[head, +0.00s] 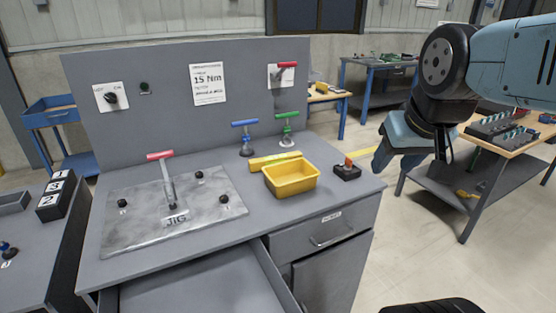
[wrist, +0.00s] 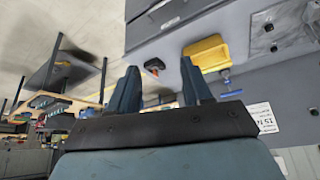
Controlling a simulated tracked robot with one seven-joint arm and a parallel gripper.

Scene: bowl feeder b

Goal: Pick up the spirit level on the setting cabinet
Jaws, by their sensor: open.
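The spirit level (head: 274,160) is a yellow bar lying on the grey top of the setting cabinet (head: 240,222). It lies just behind a yellow bin (head: 291,180), which stands close in front of it. In the wrist view the yellow bin (wrist: 207,53) shows beyond my right-hand finger, but I cannot make out the level there. My gripper (head: 382,165) is in the air to the right of the cabinet, apart from the level. In the wrist view my gripper (wrist: 160,66) has its two fingers spread with nothing between them.
A small dark block with an orange-topped part (head: 347,170) sits right of the bin. Blue (head: 245,137) and green (head: 287,129) T-handle tools stand behind the level. A red T-handle stands on the jig plate (head: 130,215). An open drawer (head: 200,285) juts out in front.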

